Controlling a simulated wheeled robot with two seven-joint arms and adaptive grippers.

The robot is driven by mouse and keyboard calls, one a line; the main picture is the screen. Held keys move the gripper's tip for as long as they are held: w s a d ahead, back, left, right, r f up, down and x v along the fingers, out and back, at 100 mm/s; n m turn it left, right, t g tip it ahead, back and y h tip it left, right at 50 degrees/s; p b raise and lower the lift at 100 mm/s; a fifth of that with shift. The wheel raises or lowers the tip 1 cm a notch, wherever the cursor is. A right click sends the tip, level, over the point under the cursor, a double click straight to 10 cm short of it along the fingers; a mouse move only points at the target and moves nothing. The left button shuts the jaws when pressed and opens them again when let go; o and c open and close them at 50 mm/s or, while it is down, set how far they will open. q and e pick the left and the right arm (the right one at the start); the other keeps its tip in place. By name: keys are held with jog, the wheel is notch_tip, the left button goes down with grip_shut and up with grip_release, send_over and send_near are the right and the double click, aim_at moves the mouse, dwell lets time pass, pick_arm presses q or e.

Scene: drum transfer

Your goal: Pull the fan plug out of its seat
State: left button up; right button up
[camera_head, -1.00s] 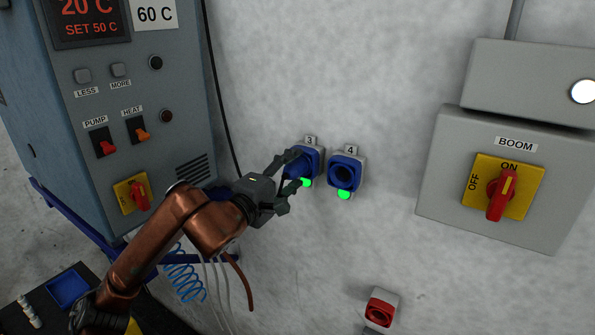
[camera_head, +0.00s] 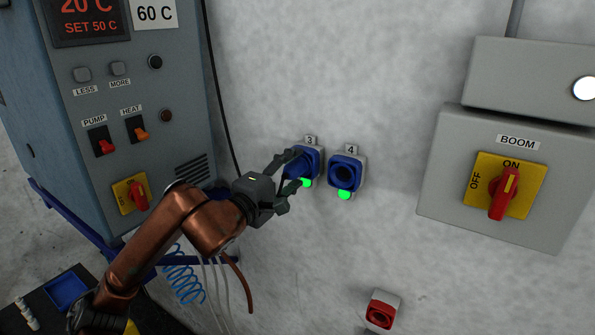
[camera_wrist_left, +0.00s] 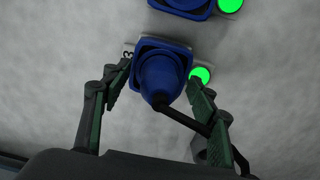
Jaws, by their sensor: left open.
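The blue fan plug (camera_wrist_left: 160,75) sits in the seat marked 3, with a black cable leaving its rear in the left wrist view. In the head view the blue seat 3 (camera_head: 309,163) is on the wall with a green light below it, and my gripper partly hides the plug. My left gripper (camera_head: 290,170) is open in front of it. In the left wrist view the left gripper's fingers (camera_wrist_left: 162,98) stand on either side of the plug, apart, with the plug between them. I cannot tell whether a finger touches it. My right gripper is not in view.
Seat 4 (camera_head: 345,176) is close on the right, with a green light. A grey heater cabinet (camera_head: 150,85) stands at the left, and a BOOM switch box (camera_head: 450,190) is at the right. A red socket (camera_head: 381,312) is lower down. The wall between is clear.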

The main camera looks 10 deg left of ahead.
pick_arm(q)
jog(key=shift+c, duration=0.3)
grip_shut()
dwell(0.5)
jog(key=shift+s+a+b, duration=0.15)
jog(key=shift+s+b, duration=0.15)
jog(key=shift+s+a+b, duration=0.3)
jog(key=shift+s+b, duration=0.05)
jog(key=shift+s, duration=0.25)
jog(key=shift+s+b, duration=0.3)
jog(key=shift+s, duration=0.05)
jog(key=shift+b+v, duration=0.9)
jog(key=shift+v, duration=0.75)
